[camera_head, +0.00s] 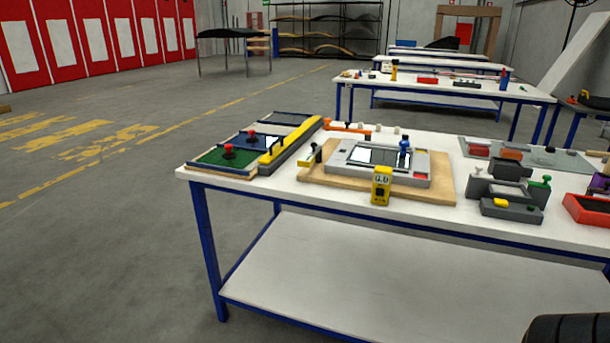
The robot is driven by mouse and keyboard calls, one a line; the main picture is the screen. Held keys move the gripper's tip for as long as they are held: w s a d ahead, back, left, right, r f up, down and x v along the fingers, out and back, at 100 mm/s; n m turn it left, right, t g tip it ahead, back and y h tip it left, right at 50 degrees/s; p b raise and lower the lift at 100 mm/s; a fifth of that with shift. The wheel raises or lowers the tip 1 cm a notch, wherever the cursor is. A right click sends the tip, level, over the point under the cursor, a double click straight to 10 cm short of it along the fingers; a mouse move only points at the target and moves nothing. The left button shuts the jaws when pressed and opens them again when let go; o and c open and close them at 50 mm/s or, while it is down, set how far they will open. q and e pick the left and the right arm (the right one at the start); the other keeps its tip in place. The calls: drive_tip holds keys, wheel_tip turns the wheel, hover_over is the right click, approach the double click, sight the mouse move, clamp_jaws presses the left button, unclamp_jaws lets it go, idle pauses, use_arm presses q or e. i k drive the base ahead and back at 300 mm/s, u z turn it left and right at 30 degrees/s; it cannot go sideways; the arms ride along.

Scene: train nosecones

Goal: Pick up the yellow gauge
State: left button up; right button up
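The yellow gauge (381,186) is a small upright block with a light display on its upper face. It is at the front edge of a wooden board (440,188) on the near table. Behind it on the board is a grey fixture (420,180) with a pale panel and a blue knob-like piece (404,146). Neither of my grippers shows in the head view, and nothing is seen touching the gauge.
The near table (480,216) has a white top and blue legs. Left of the board are a green and blue tray (225,158) and a long yellow bar (290,147). Grey fixtures (510,190) and a red bin (588,209) stand right. Open floor lies left.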

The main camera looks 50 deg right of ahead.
sight(383, 174)
drive_tip(key=z, duration=0.15)
drive_tip(key=i, duration=1.05)
drive_tip(key=z, duration=1.05)
drive_tip(key=i, duration=0.5)
drive_tip(key=z, duration=0.55)
